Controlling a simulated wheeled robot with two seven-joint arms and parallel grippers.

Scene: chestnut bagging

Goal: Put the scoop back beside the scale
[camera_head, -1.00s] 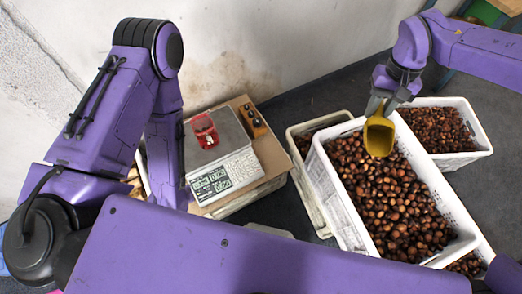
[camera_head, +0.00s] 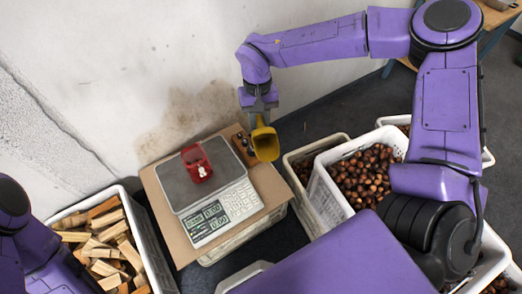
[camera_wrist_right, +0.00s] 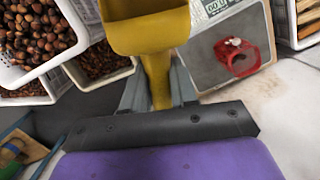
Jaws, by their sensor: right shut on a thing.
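The yellow scoop (camera_head: 266,146) hangs from my right gripper (camera_head: 259,108), which is shut on its handle. The scoop is in the air at the right side of the scale's board, and its exact height is hard to tell. In the right wrist view the scoop (camera_wrist_right: 152,32) fills the top middle, with no chestnuts visible in it. The scale (camera_head: 219,201) has a grey plate and a keypad and stands on a brown board (camera_head: 160,208). My left gripper is out of view; only part of its arm shows at lower left.
A red item (camera_head: 196,163) sits on the scale plate. A block with dark knobs (camera_head: 240,146) lies on the board near the scoop. A white crate of chestnuts (camera_head: 323,193) stands to the right. A crate of wood pieces (camera_head: 150,251) stands at left. The wall is close behind.

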